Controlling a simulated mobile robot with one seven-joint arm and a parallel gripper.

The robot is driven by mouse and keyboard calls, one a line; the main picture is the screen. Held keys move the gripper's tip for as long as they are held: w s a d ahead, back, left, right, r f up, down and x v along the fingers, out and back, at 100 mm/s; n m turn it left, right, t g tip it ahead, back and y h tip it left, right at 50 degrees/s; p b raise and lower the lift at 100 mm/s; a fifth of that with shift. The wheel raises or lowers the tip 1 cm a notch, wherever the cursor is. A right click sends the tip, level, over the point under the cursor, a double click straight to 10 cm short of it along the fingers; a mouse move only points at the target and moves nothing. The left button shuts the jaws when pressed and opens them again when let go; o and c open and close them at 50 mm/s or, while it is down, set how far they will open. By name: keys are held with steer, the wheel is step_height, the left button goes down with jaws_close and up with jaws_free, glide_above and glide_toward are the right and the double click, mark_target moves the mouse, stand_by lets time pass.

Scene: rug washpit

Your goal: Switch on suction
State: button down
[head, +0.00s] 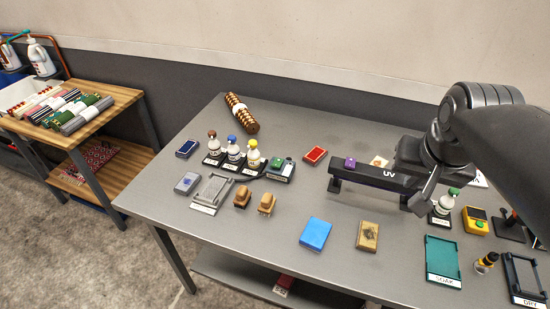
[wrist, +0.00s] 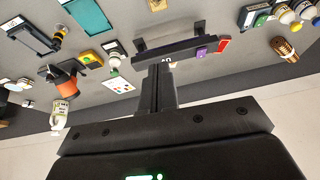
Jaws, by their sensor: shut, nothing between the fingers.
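My gripper (head: 430,187) is shut and empty above the right part of the grey table, beside the black bar labelled UV (head: 375,178). In the wrist view my shut fingers (wrist: 160,72) point toward that bar. No label reading suction is legible. A small dark box with a green top piece (head: 281,169) and a white label stands left of the bar, beside the bottles; its label is too small to read. It also shows in the wrist view (wrist: 256,14), apart from my gripper. The bar carries a purple block (head: 350,162).
Several bottles (head: 233,152) stand in a row near the box. A green tray (head: 442,262), a black frame (head: 524,276) and a yellow device (head: 475,221) are at right.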

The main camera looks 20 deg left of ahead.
steer(key=w+a+f+g, duration=0.1)
steer(key=w+a, duration=1.3)
steer(key=a, duration=0.2)
steer(key=w+a+f, duration=0.2)
steer(key=a+f, duration=0.2)
steer(key=a, duration=0.5)
steer(key=w+a+f+g, duration=0.1)
steer(key=w+a+f, duration=0.2)
steer(key=a, duration=0.6)
steer(key=shift+f, duration=0.75)
steer(key=shift+f, duration=0.1)
glide_above(276, 165)
steer(key=f, duration=1.2)
steer(key=shift+s+f, duration=0.1)
steer(key=shift+s, duration=0.15)
steer(key=shift+s+a+f, duration=0.1)
steer(key=shift+f, duration=0.55)
